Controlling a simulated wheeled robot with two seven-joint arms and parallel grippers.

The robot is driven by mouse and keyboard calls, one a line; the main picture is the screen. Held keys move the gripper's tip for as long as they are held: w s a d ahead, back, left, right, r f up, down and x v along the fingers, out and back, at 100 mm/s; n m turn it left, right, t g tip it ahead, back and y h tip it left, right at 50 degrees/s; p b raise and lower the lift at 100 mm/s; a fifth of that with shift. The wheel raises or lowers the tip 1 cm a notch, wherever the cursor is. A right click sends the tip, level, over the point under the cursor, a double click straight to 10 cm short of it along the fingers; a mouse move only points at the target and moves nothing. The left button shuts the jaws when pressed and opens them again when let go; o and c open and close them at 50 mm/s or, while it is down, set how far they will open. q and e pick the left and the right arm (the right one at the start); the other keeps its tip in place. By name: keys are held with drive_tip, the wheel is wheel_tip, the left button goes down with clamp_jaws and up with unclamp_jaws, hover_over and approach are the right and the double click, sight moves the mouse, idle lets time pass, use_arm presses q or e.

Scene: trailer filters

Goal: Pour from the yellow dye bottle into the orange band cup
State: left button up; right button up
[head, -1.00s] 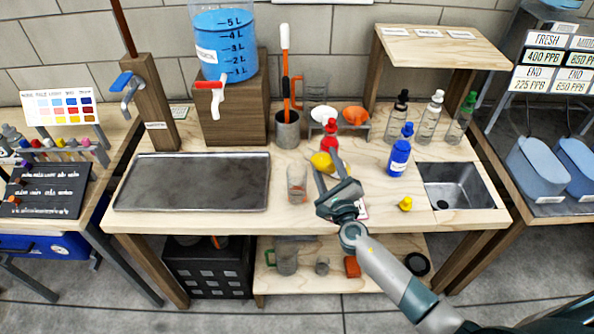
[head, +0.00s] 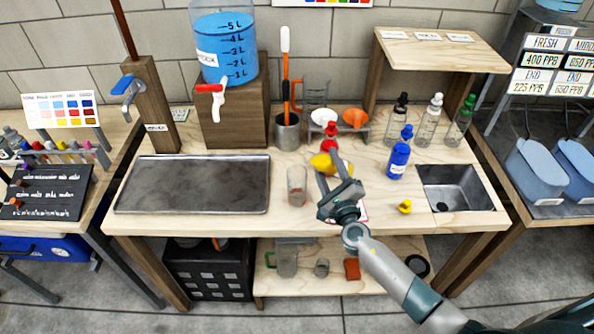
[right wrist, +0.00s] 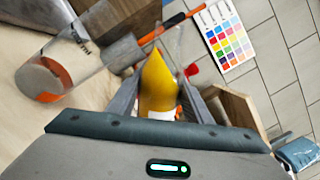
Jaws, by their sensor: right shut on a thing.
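My right gripper (head: 330,178) is shut on the yellow dye bottle (head: 322,162), held above the table. In the right wrist view the yellow bottle (right wrist: 158,85) sits between the fingers with its narrow tip away from the palm. It looks tilted relative to the cup. The clear orange band cup (head: 297,186) stands on the table just left of the gripper. In the right wrist view the cup (right wrist: 85,62) is left of the bottle, with orange-red near its base. I see no stream between them. A yellow cap (head: 405,207) lies on the table at right. My left gripper is out of view.
A red bottle (head: 330,137) stands behind the gripper, and a blue bottle (head: 398,160) stands to its right. A grey tray (head: 190,210) lies left of the cup. A metal holder (head: 287,132) with an orange-handled tool stands behind. A sink (head: 455,187) is at right.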

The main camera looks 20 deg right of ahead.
drive_tip(key=shift+d+r, duration=0.1)
drive_tip(key=shift+r, duration=0.05)
drive_tip(key=shift+s+r, duration=0.1)
drive_tip(key=shift+r, duration=0.05)
drive_tip(key=shift+n, duration=0.3)
drive_tip(key=shift+d, duration=0.1)
drive_tip(key=shift+n, duration=0.3)
drive_tip(key=shift+n, duration=0.4)
drive_tip(key=shift+d+f, duration=0.15)
drive_tip(key=shift+f, duration=0.05)
